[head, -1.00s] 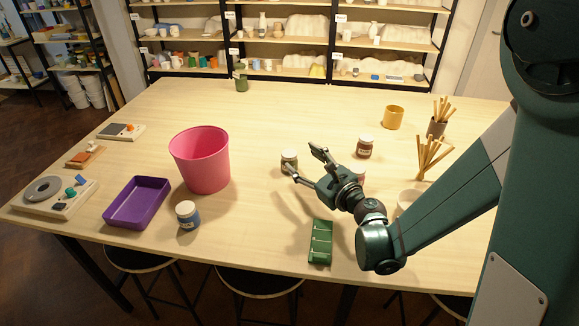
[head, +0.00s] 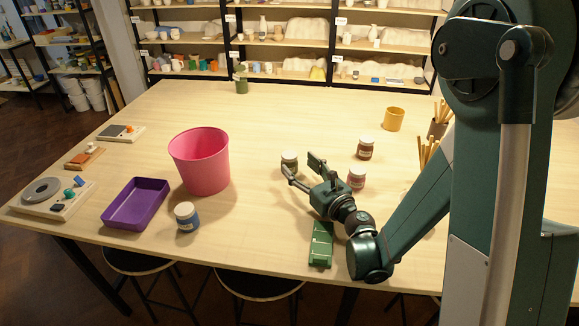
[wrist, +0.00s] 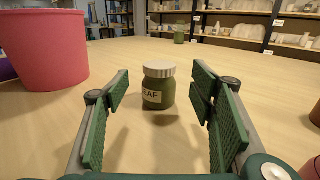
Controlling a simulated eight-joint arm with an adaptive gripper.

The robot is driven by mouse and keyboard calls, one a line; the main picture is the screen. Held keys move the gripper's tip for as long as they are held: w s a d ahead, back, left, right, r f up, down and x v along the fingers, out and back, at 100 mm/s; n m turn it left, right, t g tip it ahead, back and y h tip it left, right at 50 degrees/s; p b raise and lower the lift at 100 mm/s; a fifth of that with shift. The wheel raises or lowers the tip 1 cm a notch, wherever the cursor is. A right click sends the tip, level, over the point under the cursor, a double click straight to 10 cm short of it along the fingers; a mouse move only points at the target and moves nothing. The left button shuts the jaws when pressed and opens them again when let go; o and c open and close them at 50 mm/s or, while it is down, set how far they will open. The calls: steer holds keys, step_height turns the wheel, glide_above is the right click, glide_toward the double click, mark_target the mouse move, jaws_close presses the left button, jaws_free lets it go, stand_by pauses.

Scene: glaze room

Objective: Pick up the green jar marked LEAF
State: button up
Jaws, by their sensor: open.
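The green jar (wrist: 158,90) with a pale ribbed lid stands upright on the table in the wrist view. Its label shows the letters "EAF", with the left part turned out of sight. In the head view the jar (head: 289,160) stands just beyond my gripper's fingers. My gripper (head: 303,167) is open and low over the table. In the wrist view the two padded fingers (wrist: 163,100) stand to either side of the jar in the picture, with bare table between them and nothing held.
A reddish jar (head: 357,184) and a brown jar (head: 365,152) stand right of my gripper.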

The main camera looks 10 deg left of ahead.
mark_target(293, 159)
steer(key=shift+x, duration=1)
steer(key=shift+w+a, duration=0.1)
steer(key=shift+b+x, duration=0.7)
steer(key=shift+x, duration=1.8)
steer(key=shift+r, duration=0.15)
steer(key=shift+c, duration=0.7)
steer(key=c, duration=1.1)
